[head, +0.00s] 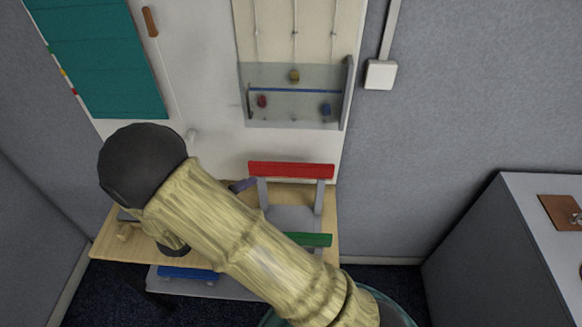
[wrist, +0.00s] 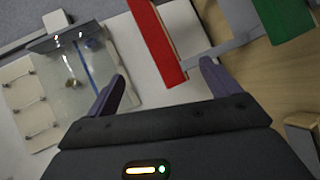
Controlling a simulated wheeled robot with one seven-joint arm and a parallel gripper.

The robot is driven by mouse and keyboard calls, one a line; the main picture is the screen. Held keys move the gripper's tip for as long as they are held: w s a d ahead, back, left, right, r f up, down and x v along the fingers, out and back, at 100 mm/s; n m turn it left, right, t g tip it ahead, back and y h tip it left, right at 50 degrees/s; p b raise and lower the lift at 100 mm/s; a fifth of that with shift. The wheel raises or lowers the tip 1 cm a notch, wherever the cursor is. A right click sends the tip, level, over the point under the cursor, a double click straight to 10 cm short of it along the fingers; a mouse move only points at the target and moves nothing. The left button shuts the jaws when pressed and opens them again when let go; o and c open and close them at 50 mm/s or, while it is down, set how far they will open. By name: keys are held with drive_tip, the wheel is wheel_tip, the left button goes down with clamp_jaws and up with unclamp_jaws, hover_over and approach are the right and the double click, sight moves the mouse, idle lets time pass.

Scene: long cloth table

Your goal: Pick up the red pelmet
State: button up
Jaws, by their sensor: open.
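The red pelmet (head: 291,170) is a flat red bar across the top of a grey stand (head: 319,196) on the wooden table, close to the white wall board. In the wrist view the red pelmet (wrist: 157,42) runs slanted, its lower end between my two purple fingers. My gripper (wrist: 162,72) is open and empty; the fingers are on either side of that end, and I cannot tell how far short of it they are. In the head view my arm hides most of the gripper; one purple finger (head: 243,185) shows left of the pelmet.
A green bar (head: 309,239) is lower on the stand, and a blue bar (head: 188,273) is at the table's front. A clear box (head: 294,107) with small coloured knobs hangs above the pelmet. A grey cabinet (head: 480,235) stands at the right.

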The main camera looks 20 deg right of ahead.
drive_tip(key=shift+d, duration=0.15)
drive_tip(key=p, duration=0.3)
approach(288, 172)
drive_tip(key=w+d+f, duration=0.1)
drive_tip(key=d+f, duration=0.1)
drive_tip(key=shift+w+d, duration=0.25)
drive_tip(key=shift+w, duration=0.05)
drive_tip(key=shift+d, duration=0.1)
drive_tip(key=shift+r+p+x, duration=0.15)
drive_tip(key=shift+p+x, duration=0.45)
drive_tip(key=shift+x, duration=0.7)
drive_tip(key=shift+r+p+x, duration=0.2)
drive_tip(key=shift+p+x, duration=0.35)
drive_tip(key=shift+x, duration=0.75)
drive_tip(key=shift+w+d, duration=0.1)
drive_tip(key=shift+w, duration=0.05)
drive_tip(key=shift+c, duration=0.5)
drive_tip(key=c, duration=1)
